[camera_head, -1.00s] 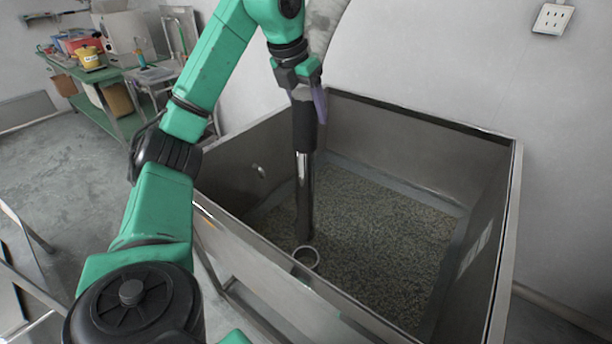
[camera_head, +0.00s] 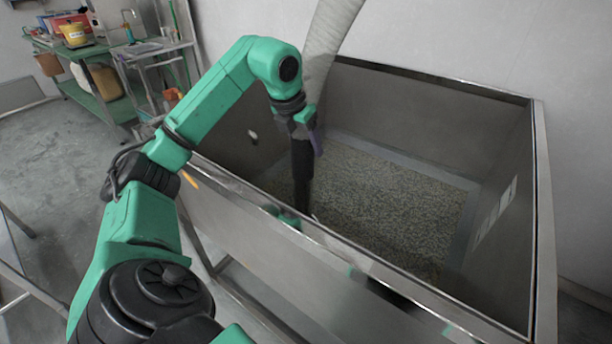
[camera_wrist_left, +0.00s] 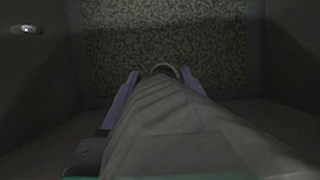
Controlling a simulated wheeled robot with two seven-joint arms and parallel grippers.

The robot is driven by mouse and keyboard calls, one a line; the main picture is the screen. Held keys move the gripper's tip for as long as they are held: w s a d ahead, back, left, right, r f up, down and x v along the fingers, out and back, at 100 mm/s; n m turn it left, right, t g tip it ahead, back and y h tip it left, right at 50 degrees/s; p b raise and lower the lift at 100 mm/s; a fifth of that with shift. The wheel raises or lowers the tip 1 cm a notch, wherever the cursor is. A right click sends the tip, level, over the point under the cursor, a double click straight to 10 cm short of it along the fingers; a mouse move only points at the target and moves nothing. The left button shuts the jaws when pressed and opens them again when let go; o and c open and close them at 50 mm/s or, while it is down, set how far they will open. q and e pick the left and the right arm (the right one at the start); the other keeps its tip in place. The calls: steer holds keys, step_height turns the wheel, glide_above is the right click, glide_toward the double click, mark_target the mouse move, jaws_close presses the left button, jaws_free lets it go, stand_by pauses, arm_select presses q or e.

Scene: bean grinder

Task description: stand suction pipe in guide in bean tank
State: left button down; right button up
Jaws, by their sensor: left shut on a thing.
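The suction pipe (camera_head: 302,165) is a dark, nearly upright tube inside the steel bean tank (camera_head: 420,105). A pale ribbed hose (camera_head: 331,40) runs up from its top. My left gripper (camera_head: 308,135), with purple fingers, is shut on the pipe's upper part. In the left wrist view, the fingers (camera_wrist_left: 160,78) lie either side of the hose (camera_wrist_left: 175,125), and a pale curved rim shows between their tips. The tank's near wall hides the pipe's lower end and most or all of the ring-shaped guide. I cannot tell whether the pipe is inside it. My right gripper is out of view.
Beans (camera_head: 385,200) cover the tank floor. The tank's near rim (camera_head: 340,240) lies between my body and the pipe, and my left arm reaches over its left side. A green shelf table (camera_head: 95,95) with goods stands at the back left. Open floor lies at the left.

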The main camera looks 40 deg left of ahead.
mark_target(306, 175)
arm_select(q)
step_height(306, 175, down, 3)
steer(key=shift+f+b, duration=0.2)
steer(key=shift+b, duration=0.2)
step_height(306, 175, down, 6)
steer(key=shift+b, duration=1.05)
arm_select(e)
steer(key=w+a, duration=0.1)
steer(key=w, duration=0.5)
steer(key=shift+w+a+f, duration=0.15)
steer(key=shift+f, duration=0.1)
arm_select(q)
steer(key=shift+c, duration=0.6)
jaws_free()
steer(key=shift+f, duration=0.1)
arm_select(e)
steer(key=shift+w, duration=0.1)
